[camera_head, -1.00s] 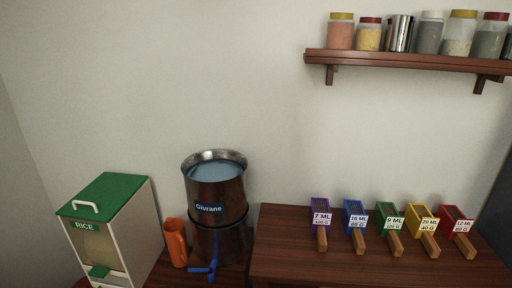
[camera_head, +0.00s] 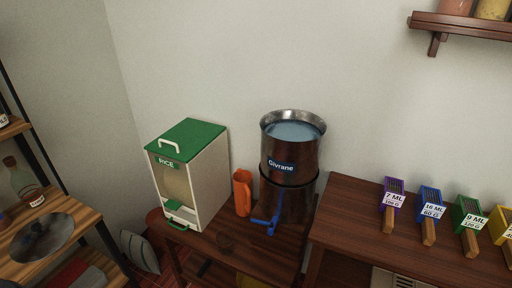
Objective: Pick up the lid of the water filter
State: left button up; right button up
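The water filter (camera_head: 290,158) is a dark metal cylinder labelled Givrane with a blue tap (camera_head: 266,222) low at its front. Its top is open and bluish water shows inside; no lid sits on it. A round, dark grey, shiny disc (camera_head: 42,238) lies on a wooden shelf unit at the far left. It looks like the lid, but I cannot see a knob clearly. Neither of my grippers is in view.
A white rice dispenser (camera_head: 205,182) with a green top and an orange jug (camera_head: 242,193) stand left of the filter. Coloured scoops (camera_head: 430,212) lie on the right table. A bottle (camera_head: 24,184) stands behind the disc.

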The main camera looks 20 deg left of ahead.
aim_at(43, 237)
jog(key=l+u, duration=0.15)
jog(key=u, duration=2.2)
jog(key=z, duration=1.9)
jog(key=k+j+u, duration=0.25)
jog(key=j, duration=0.4)
jog(key=k+j+u, duration=0.15)
jog(key=k+j, duration=0.1)
jog(key=j, duration=0.1)
